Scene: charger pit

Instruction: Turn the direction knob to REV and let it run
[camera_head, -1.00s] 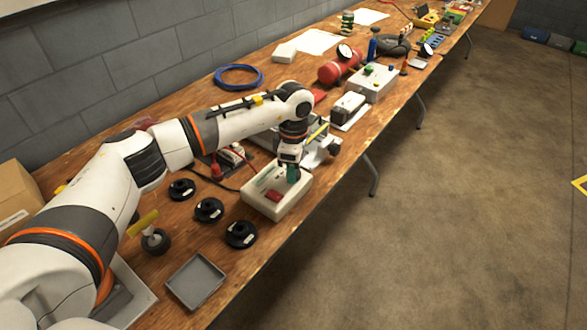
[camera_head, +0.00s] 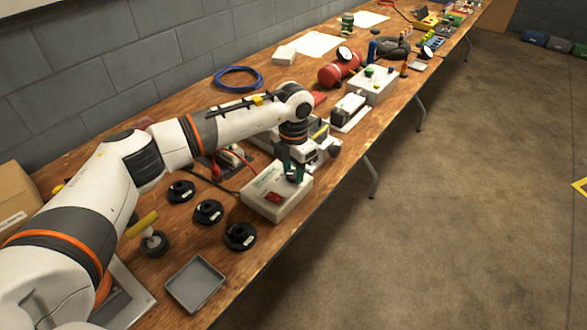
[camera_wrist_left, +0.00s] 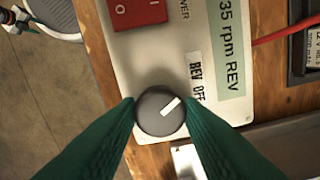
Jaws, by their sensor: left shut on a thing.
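The direction knob (camera_wrist_left: 152,118) is a round dark grey knob with a white pointer line. In the left wrist view the pointer slants up and right, toward the REV OFF label (camera_wrist_left: 196,78); I cannot tell exactly which mark it meets. My left gripper (camera_head: 293,176) points down with its green fingers closed on both sides of the knob. The knob sits on a pale control box (camera_head: 281,211) near the bench's front edge. The box has a red rocker switch (camera_wrist_left: 138,11) and a green label reading 35 rpm REV (camera_wrist_left: 231,45). My right gripper is out of view.
Black round parts (camera_head: 209,211) and a grey tray (camera_head: 195,284) lie left of and in front of the box. A red lead (camera_wrist_left: 287,37) runs from the box's side. A black-topped device (camera_head: 348,108) and a red cylinder (camera_head: 339,69) stand farther along the wooden bench.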

